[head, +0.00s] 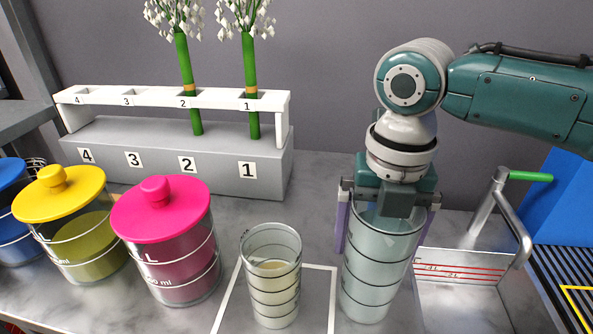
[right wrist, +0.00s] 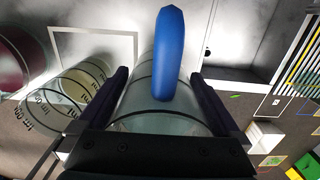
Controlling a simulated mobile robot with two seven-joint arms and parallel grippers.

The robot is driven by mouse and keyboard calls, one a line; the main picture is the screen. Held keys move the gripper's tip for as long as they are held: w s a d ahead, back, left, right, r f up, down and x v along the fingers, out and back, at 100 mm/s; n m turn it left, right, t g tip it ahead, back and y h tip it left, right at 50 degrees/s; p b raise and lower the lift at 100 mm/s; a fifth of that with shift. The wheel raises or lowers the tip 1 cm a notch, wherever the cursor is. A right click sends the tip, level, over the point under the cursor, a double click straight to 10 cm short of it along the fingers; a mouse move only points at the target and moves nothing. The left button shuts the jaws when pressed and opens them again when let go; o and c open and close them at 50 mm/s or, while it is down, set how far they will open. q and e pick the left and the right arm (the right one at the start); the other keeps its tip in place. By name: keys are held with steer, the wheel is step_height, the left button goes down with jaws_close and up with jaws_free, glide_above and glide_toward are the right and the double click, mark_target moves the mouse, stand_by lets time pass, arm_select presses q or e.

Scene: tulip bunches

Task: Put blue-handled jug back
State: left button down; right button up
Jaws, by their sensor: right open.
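The jug (head: 375,268) is a tall clear container with dark ring lines, standing upright on the counter just right of the white outlined square. Its blue handle shows in the right wrist view (right wrist: 168,55) and is hidden in the head view. My right gripper (head: 385,222) points down at the jug's top, one finger on each side of it. In the right wrist view the open fingers (right wrist: 163,100) straddle the jug and its handle. Whether the fingers touch the jug is unclear. My left gripper is not in view.
A glass beaker (head: 272,290) with pale liquid stands in the white outline (head: 333,290), close left of the jug. Pink-lidded (head: 170,255) and yellow-lidded (head: 80,240) jars stand further left. Behind is a numbered rack (head: 215,97) with two flower bunches. A metal basin (head: 460,300) with a green-handled tap is right.

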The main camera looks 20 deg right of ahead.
step_height(320, 180, up, 12)
steer(key=p, duration=0.2)
steer(key=shift+s, duration=0.1)
stand_by(1.3)
